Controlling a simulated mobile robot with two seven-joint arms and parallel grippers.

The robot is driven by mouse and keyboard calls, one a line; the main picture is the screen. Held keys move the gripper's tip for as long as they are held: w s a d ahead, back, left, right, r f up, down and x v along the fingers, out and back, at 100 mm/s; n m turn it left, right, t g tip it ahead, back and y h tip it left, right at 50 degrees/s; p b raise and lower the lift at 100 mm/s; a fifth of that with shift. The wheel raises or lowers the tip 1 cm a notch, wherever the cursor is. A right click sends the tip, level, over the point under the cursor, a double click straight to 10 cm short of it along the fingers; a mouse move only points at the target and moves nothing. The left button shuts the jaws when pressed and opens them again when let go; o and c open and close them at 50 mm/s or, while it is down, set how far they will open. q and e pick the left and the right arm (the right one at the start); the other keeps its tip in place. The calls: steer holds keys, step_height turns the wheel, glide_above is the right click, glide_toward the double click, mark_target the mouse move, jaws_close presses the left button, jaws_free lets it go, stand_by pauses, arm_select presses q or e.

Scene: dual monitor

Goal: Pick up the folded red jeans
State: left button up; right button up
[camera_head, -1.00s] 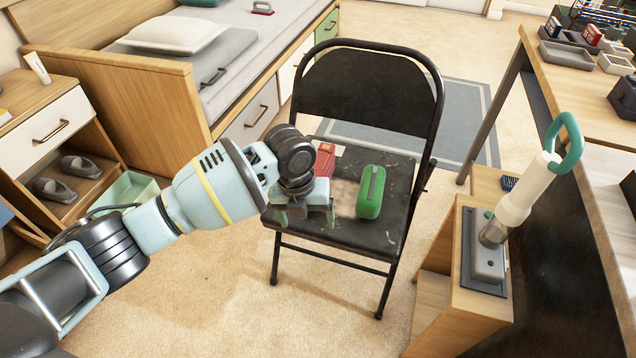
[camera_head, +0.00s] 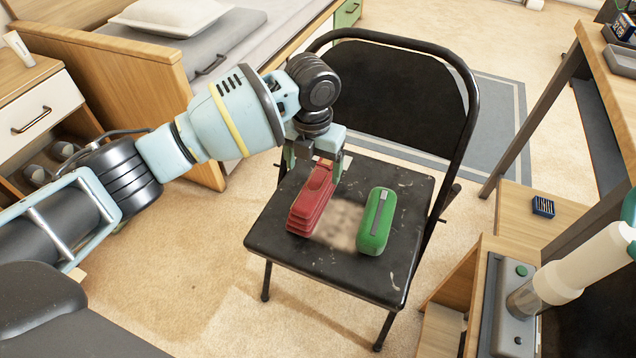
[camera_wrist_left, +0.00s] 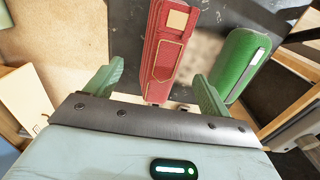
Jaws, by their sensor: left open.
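The folded red jeans (camera_head: 311,199) lie as a long narrow stack on the left part of the black chair seat (camera_head: 290,253). My left gripper (camera_head: 315,165) is at the far end of the jeans, above the seat. In the left wrist view, the jeans (camera_wrist_left: 167,50) reach in between the two green fingers of my left gripper (camera_wrist_left: 158,95). The fingers are spread, with a gap on each side of the jeans. My right gripper is not in view.
A green case (camera_head: 377,222) lies on the seat just right of the jeans, and it stands close to one finger in the wrist view. The chair's backrest (camera_head: 400,95) rises behind my gripper. A wooden desk (camera_head: 615,110) stands at the right.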

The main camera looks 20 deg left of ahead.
mark_target(312, 182)
arm_select(q)
steer(key=shift+s, duration=0.15)
step_height(312, 182, down, 2)
steer(key=shift+s+f+b, duration=0.1)
steer(key=shift+f+b, duration=0.1)
steer(key=shift+b, duration=0.3)
steer(key=shift+f, duration=0.3)
step_height(312, 182, down, 5)
steer(key=b, duration=0.2)
steer(key=shift+s+b, duration=0.1)
steer(key=shift+b, duration=0.2)
steer(key=shift+r, duration=0.2)
steer(key=shift+c, duration=0.5)
steer(key=c, duration=1.2)
steer(key=shift+c, duration=0.3)
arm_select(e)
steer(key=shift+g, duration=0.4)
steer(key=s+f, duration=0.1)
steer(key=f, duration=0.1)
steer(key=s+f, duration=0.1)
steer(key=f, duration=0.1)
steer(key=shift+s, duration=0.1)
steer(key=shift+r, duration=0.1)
